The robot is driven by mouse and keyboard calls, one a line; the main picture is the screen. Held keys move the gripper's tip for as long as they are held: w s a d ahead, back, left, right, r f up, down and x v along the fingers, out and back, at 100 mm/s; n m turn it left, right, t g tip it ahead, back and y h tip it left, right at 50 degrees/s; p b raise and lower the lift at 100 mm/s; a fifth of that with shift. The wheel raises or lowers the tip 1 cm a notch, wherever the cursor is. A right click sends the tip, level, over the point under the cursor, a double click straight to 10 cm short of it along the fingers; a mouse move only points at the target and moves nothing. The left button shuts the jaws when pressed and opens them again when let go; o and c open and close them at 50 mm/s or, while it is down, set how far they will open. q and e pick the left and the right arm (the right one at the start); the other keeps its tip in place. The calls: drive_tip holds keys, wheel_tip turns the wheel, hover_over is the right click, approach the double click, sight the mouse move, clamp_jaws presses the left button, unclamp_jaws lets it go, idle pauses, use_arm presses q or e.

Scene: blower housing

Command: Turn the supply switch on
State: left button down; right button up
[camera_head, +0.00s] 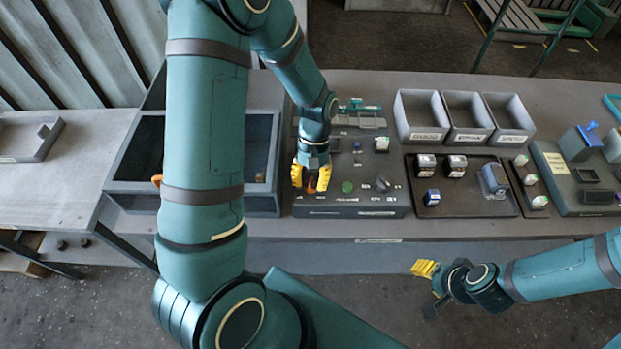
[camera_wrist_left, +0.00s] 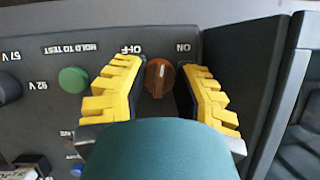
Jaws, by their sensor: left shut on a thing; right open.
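The supply switch is an orange-brown rotary knob (camera_wrist_left: 158,76) on the grey control panel (camera_head: 345,210), with OFF and ON labels upside down in the left wrist view. OFF is on the left there and ON on the right. The knob's ridge runs roughly up and down in that view; its exact setting is hard to tell. My right gripper (camera_head: 428,286) is open and empty in front of the bench.
A green button (camera_wrist_left: 73,80) and a dark knob (camera_wrist_left: 8,88) sit beside the switch. An open dark bin (camera_head: 262,190) stands left of the panel. A tray (camera_head: 465,205) with small parts and several grey bins (camera_head: 422,132) are to the right.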

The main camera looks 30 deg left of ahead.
use_arm(q)
drive_tip(key=m+y, duration=0.1)
drive_tip(key=m, duration=0.2)
drive_tip(key=shift+s+d+m, duration=0.1)
drive_tip(key=shift+m, duration=0.2)
drive_tip(key=shift+m+y, duration=0.8)
drive_tip(key=shift+m, duration=0.8)
drive_tip(key=c, duration=0.7)
unclamp_jaws()
drive_tip(key=shift+o, duration=0.2)
drive_tip(key=v, duration=1.2)
drive_tip(key=shift+f, duration=0.15)
